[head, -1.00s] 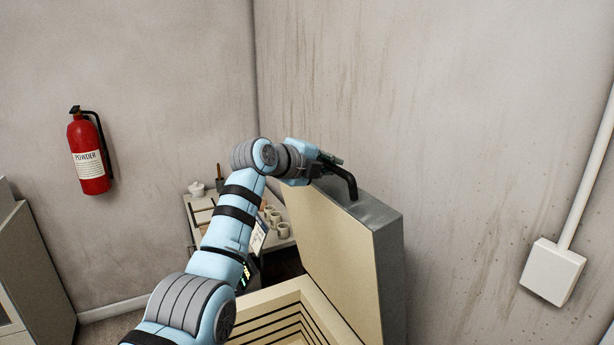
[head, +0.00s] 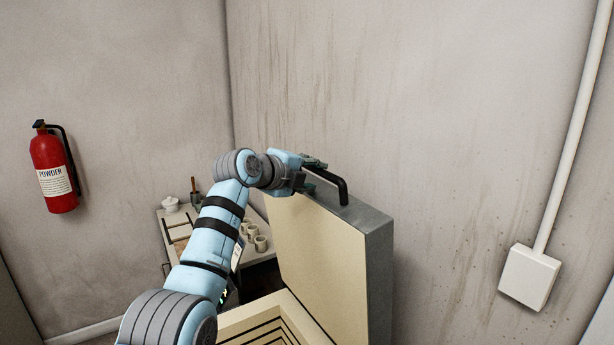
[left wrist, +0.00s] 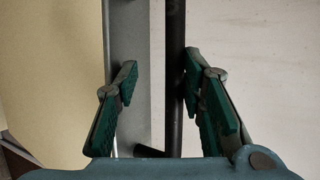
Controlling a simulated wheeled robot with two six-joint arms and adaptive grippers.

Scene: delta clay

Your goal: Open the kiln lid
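The kiln lid (head: 325,250) stands raised, close to upright, its cream inner face toward the left and its grey metal edge (head: 360,215) on top. The kiln body (head: 250,318) below is uncovered, and its grooved cream inside shows at the bottom of the head view. The black lid handle (head: 342,188) sticks up at the lid's top edge. My left gripper (head: 318,174) is open at the handle. In the left wrist view the dark handle bar (left wrist: 175,80) lies between the spread green-padded fingers, nearer the right one. My right gripper is not in view.
A small table (head: 172,225) with several cups (head: 252,238) and a white lidded pot (head: 171,204) stands behind my left arm. A red fire extinguisher (head: 54,172) hangs on the left wall.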

